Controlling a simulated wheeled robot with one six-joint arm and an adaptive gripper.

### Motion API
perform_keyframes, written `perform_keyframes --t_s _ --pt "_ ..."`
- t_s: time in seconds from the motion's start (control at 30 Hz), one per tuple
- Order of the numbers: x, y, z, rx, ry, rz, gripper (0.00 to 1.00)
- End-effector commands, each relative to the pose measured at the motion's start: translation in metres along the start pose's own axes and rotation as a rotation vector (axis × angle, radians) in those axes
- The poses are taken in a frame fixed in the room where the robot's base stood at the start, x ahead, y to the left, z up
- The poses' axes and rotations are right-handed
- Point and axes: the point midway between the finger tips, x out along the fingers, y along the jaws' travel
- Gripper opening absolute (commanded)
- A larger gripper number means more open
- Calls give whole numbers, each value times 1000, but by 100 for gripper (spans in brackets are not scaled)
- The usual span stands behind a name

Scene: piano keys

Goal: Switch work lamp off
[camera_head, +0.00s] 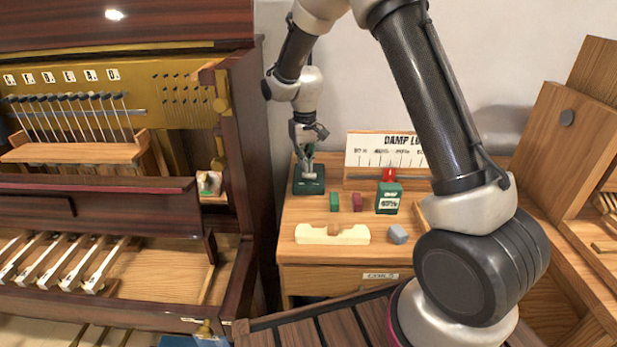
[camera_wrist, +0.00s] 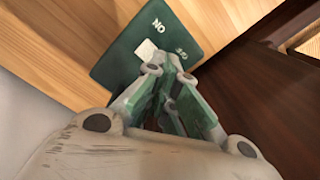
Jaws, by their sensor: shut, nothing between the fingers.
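A dark green switch box (camera_head: 309,185) sits at the back left of the wooden bench. In the wrist view the green switch plate (camera_wrist: 125,62) carries white lettering that appears upside down, reading ON at one side, with a second label partly hidden. A small pale square (camera_wrist: 147,49) lies near the ON lettering. My gripper (camera_head: 308,170) is shut and empty, pointing down right over the box. In the wrist view its fingertips (camera_wrist: 168,64) overlap the plate beside the pale square. I cannot tell whether they touch it. The lamp itself is not clearly visible.
A damper sign board (camera_head: 375,150) stands behind. The piano (camera_head: 235,150) rises close on the left.

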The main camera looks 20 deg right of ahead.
Motion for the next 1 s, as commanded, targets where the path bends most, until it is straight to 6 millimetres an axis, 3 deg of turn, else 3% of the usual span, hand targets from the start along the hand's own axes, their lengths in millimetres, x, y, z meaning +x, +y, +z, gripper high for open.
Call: perform_keyframes --t_s 1.0 --pt "16 0 0 0 -1 0 0"
